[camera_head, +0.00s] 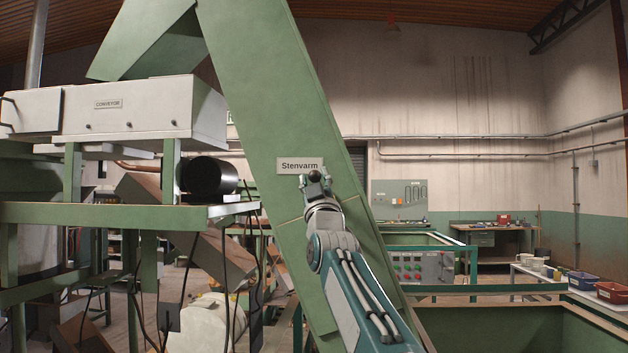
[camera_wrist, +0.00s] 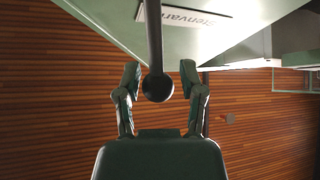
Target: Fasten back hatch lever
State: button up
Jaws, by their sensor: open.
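The lever (camera_wrist: 154,35), a dark rod with a round knob (camera_wrist: 157,88) at its end, comes down from the top of the wrist view. My gripper (camera_wrist: 160,74) is open, with one finger on each side of the knob. Gaps show between the knob and both fingers. In the head view my gripper (camera_head: 315,180) is at the sloping green chute (camera_head: 262,100), just below the "Stenvarm" sign (camera_head: 300,165). The sign also shows, upside down, in the wrist view (camera_wrist: 198,17). My gripper and arm hide the lever's base and part of the chute in the head view.
A conveyor housing (camera_head: 150,108) and a green frame with a black motor (camera_head: 208,175) stand left of the chute. A control panel (camera_head: 422,267) with buttons is right of my arm. Green railings (camera_head: 480,290) and a workbench (camera_head: 490,235) lie further right.

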grip_shut()
jog(key=shift+d+f, duration=0.1)
